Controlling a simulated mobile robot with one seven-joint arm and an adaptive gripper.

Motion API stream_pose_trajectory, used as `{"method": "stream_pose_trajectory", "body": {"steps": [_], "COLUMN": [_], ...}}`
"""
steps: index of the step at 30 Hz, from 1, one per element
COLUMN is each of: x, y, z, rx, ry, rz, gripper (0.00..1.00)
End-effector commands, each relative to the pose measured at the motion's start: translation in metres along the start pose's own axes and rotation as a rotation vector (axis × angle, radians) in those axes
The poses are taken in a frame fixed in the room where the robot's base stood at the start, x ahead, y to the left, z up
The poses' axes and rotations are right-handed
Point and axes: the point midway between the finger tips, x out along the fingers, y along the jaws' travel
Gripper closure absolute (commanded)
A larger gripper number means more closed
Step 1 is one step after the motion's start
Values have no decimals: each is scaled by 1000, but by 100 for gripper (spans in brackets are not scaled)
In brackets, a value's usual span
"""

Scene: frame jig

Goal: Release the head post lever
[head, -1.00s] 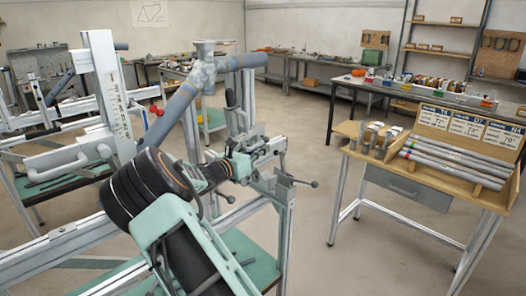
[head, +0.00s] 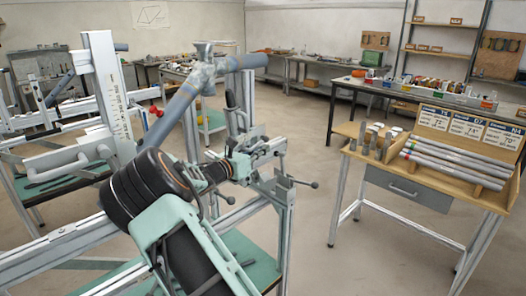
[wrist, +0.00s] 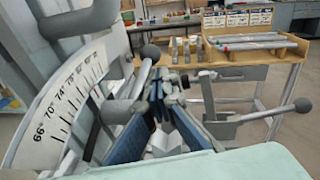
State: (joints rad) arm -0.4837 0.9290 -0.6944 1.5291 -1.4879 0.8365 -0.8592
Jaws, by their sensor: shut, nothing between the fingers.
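My gripper (wrist: 168,100) is shut and empty in the wrist view, with its blue-grey fingers close together. In the head view my gripper (head: 243,163) is at the jig's clamp fittings, partly hidden by them. A lever with a dark ball knob (wrist: 150,52) rises just left of the fingertips; I cannot tell whether they touch it. A second ball-ended lever (wrist: 303,105) sticks out to the right, apart from the fingers. It seems to be the ball lever (head: 315,184) in the head view. I cannot tell for certain which lever belongs to the head post.
A white angle scale (wrist: 66,105) stands close on the left in the wrist view. The jig's aluminium rail (head: 60,245) runs across the lower left. A wooden-topped bench (head: 470,188) with tubes stands at the right. The floor (head: 310,130) between is clear.

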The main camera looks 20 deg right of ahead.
Motion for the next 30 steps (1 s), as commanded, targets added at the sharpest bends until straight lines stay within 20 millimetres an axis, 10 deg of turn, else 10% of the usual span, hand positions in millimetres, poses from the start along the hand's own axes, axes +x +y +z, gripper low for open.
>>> {"method": "stream_pose_trajectory", "body": {"steps": [30], "x": [-2], "y": [3], "z": [13], "rx": [7], "ry": [-11], "rz": [7], "gripper": [100]}}
